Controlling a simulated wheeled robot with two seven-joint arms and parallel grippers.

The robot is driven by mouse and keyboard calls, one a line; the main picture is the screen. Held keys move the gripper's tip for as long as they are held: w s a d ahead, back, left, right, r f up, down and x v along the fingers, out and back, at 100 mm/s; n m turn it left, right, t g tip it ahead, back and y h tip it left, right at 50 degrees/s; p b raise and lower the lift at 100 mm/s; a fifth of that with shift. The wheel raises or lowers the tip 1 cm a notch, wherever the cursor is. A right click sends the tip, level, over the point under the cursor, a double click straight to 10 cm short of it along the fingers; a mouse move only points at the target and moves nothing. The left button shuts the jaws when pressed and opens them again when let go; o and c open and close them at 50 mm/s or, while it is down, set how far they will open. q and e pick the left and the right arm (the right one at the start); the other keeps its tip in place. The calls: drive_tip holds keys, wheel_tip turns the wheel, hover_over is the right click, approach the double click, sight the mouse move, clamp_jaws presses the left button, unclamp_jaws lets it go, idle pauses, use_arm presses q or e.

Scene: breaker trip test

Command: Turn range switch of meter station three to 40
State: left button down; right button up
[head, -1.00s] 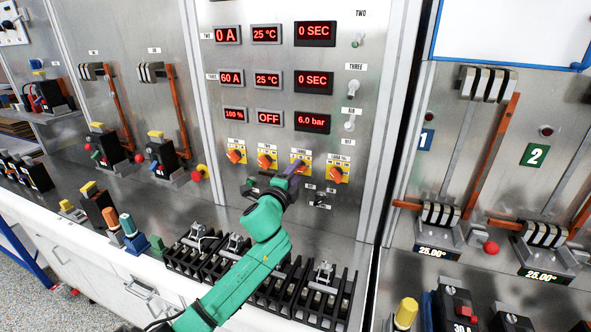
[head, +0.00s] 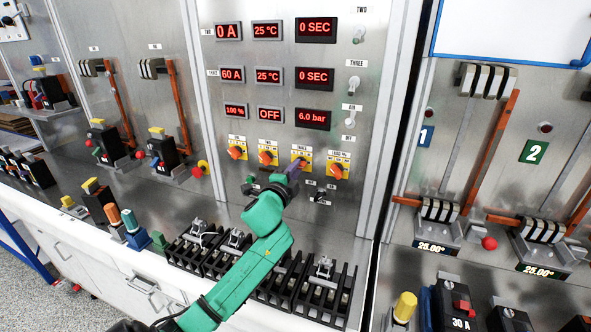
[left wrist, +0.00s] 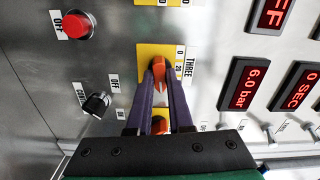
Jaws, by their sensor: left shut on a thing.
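The range switch of meter station three has a yellow plate (head: 301,154) labelled THREE, third in the row of switches low on the steel panel. In the left wrist view its orange knob (left wrist: 158,66) sits between my purple fingertips. My left gripper (left wrist: 158,78) is shut on this knob; it also shows in the head view (head: 299,167). The plate's numbers show only partly, with 20 and 0 beside the fingers, and I cannot tell which mark the knob points to. My right gripper is not in view.
Orange switches stand on both sides, such as station two's (head: 265,158) and the load one (head: 336,172). A red button (left wrist: 76,25) and black selector (left wrist: 96,103) are near my left gripper. Black clamp blocks (head: 325,295) stand on the bench below my arm.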

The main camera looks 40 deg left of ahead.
use_arm(q)
drive_tip(key=shift+n+p, duration=0.5)
drive_tip(key=shift+n, duration=3.2)
drive_tip(key=c, duration=0.8)
unclamp_jaws()
drive_tip(key=b+v, duration=0.4)
drive_tip(key=v, duration=1)
drive_tip(key=shift+s+d, duration=0.15)
drive_tip(key=shift+s, duration=0.15)
